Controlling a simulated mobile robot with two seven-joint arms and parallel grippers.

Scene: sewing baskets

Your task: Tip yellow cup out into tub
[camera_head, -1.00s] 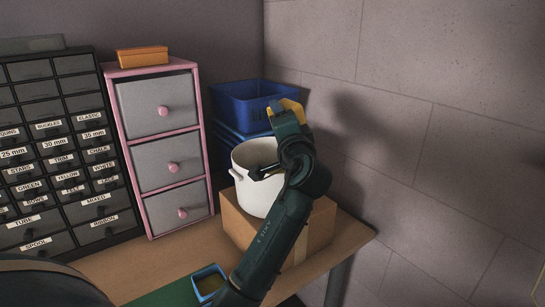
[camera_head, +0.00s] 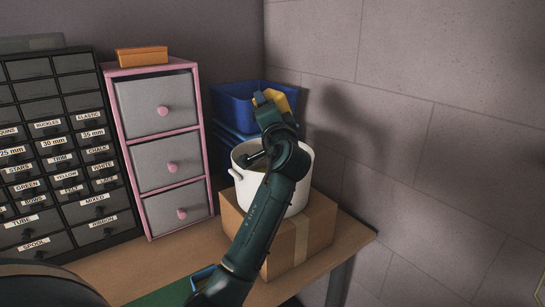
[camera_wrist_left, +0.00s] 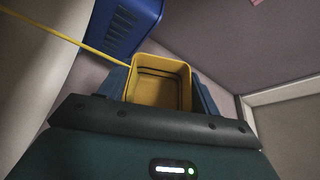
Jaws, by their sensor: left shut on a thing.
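The yellow cup (camera_head: 279,98) is held high in my left gripper (camera_head: 272,112), above the back of the white two-handled tub (camera_head: 247,190). In the left wrist view the cup (camera_wrist_left: 158,64) has a squarish open mouth facing the camera, with a gripper finger on either side. A dark line crosses its inside; I cannot tell what it holds. The tub stands upright on a cardboard box (camera_head: 317,232). My forearm and wrist cross in front of the tub and hide part of its opening. My right gripper is not in view.
Blue baskets (camera_head: 233,105) stand behind the tub. A pink-framed drawer unit (camera_head: 160,150) and a dark labelled drawer cabinet (camera_head: 55,150) stand to the left. A small blue container (camera_head: 202,276) is partly hidden by my arm. The wall closes off the right.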

